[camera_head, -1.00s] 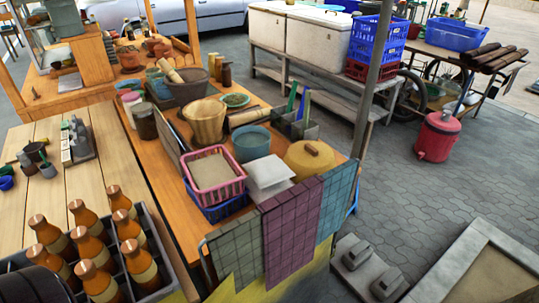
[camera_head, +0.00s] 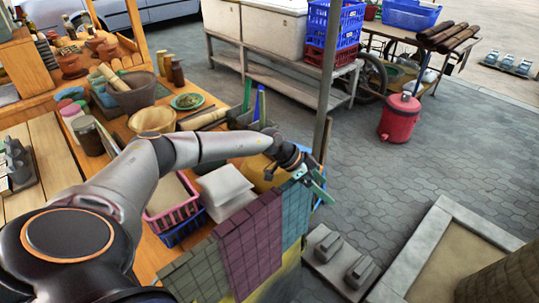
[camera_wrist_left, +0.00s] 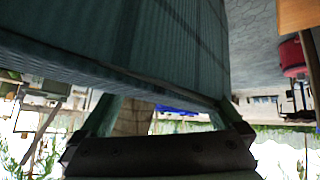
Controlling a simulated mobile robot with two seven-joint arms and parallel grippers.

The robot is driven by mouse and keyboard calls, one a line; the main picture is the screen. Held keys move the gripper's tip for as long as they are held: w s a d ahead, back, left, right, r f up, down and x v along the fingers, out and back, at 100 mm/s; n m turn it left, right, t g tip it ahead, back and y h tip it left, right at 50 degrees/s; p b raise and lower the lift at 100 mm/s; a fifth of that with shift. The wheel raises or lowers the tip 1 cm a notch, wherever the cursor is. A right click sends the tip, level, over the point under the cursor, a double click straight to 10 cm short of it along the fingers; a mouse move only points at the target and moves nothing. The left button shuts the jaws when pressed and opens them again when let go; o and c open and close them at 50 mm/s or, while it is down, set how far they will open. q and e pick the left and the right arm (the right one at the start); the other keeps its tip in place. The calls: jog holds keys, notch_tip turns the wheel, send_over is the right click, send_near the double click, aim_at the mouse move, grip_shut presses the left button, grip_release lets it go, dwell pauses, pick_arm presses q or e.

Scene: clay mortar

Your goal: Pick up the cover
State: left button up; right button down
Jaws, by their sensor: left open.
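A round mustard-yellow lid (camera_head: 258,178), which looks like the cover, sits at the right end of the wooden table. My left forearm and wrist lie across it in the head view, so its top and knob are mostly hidden. My left gripper (camera_head: 318,184) is open and empty, out past the table's right end, just beside the teal tiled cloth (camera_head: 296,212). In the left wrist view, the green fingers (camera_wrist_left: 165,108) stand apart, and the teal cloth (camera_wrist_left: 130,45) fills much of the upper part. My right gripper is not in view.
A pink basket (camera_head: 172,214), white stacked pieces (camera_head: 224,188) and a maroon cloth (camera_head: 252,245) crowd the table's end. A metal post (camera_head: 324,95) rises close behind my gripper. Grey paving (camera_head: 400,170) to the right is open, with a red cooler (camera_head: 400,118).

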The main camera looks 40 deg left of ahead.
pick_arm(q)
jog(key=s+a+r+n+y, duration=0.1)
jog(key=a+r+n+y, duration=0.3)
jog(key=a, duration=0.8)
jog(key=a+r+n+y, duration=0.25)
jog(key=a+r, duration=0.25)
jog(key=a, duration=0.7)
jog(key=shift+n+g, duration=0.25)
jog(key=shift+g, duration=0.15)
jog(key=x, duration=0.5)
jog(key=shift+a+p, duration=0.3)
jog(key=shift+a, duration=0.05)
send_over(266, 159)
jog(key=shift+f, duration=2.1)
jog(key=b+x, duration=0.2)
jog(key=b, duration=0.1)
jog(key=shift+w+f, duration=0.15)
jog(key=shift+f, duration=0.15)
jog(key=shift+r, duration=0.1)
grip_shut()
